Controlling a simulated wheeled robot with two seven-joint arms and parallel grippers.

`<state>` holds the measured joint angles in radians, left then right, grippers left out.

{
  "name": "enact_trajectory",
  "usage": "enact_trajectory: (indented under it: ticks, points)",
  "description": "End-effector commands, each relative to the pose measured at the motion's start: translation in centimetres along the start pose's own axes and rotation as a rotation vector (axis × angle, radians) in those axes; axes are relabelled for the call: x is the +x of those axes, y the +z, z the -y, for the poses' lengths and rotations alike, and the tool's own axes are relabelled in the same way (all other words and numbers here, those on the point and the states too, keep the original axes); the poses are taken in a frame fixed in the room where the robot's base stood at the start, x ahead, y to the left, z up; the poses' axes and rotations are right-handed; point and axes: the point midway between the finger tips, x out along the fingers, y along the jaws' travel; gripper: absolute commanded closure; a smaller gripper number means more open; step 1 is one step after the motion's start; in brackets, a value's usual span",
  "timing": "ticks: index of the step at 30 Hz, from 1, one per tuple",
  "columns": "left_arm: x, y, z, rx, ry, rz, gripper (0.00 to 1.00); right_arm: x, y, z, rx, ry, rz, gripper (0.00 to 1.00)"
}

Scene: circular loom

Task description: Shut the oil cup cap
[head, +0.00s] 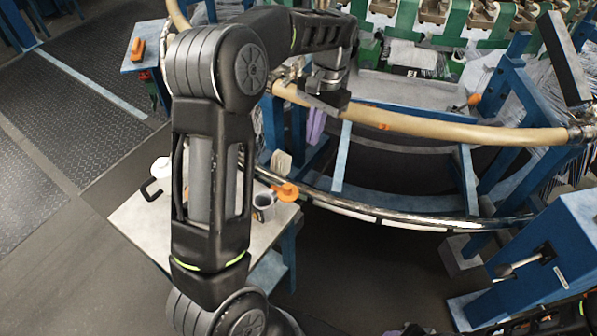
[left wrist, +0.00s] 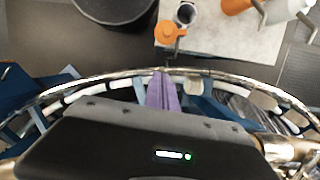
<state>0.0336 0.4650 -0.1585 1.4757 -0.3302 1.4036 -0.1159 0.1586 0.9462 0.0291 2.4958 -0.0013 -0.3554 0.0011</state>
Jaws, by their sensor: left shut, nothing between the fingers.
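The oil cup (head: 264,203) is a small grey, open-mouthed cup on the corner of a light-topped side table. Its orange cap (head: 286,192) stands out beside the mouth, leaving the cup open. In the left wrist view the cup (left wrist: 186,15) is near the top, with the orange cap (left wrist: 170,33) just below and left of it. My left gripper (head: 316,138) is shut and empty, its purple fingers pointing down near the curved rail, up and right of the cap and apart from it. The fingers also show in the left wrist view (left wrist: 161,82).
The loom's metal rail (head: 400,217) curves past the table. A tan hose (head: 450,129) runs above it.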

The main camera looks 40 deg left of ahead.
Motion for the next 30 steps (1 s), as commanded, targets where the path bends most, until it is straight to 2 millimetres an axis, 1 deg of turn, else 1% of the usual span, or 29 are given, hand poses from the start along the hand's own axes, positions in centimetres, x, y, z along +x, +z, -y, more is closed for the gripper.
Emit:
enact_trajectory:
  ticks: [5, 8, 14, 21, 22, 24, 27, 30]
  points:
    - [0.9, 0.0, 0.0, 0.000, 0.000, 0.002, 1.00, -0.1, 0.0, 0.0, 0.000, 0.000, 0.000, 0.64]
    - [2.0, 0.0, 0.0, 0.000, 0.000, 0.003, 1.00, -0.1, 0.0, 0.1, 0.000, 0.000, 0.000, 0.64]
    - [5.5, 0.1, 0.0, 0.000, 0.001, 0.005, 1.00, -0.4, 0.0, 0.2, 0.000, 0.000, 0.000, 0.64]
    - [10.3, 0.1, 0.0, -0.001, 0.002, 0.005, 1.00, -0.9, 0.0, 0.4, 0.000, 0.000, 0.000, 0.64]
    - [10.1, 0.8, 0.0, -0.002, 0.002, 0.002, 1.00, -1.3, 0.0, 0.5, 0.000, 0.000, 0.000, 0.64]
    - [10.2, 2.0, 0.0, -0.001, 0.002, 0.001, 1.00, -1.6, 0.0, 0.6, 0.000, 0.000, 0.000, 0.64]
    - [10.6, 3.0, 0.0, -0.001, 0.001, 0.000, 1.00, -1.8, 0.0, 0.7, 0.000, 0.000, 0.001, 0.64]
    - [10.8, 3.6, 0.0, 0.000, 0.002, -0.001, 1.00, -1.9, 0.0, 0.8, 0.000, 0.000, 0.001, 0.64]
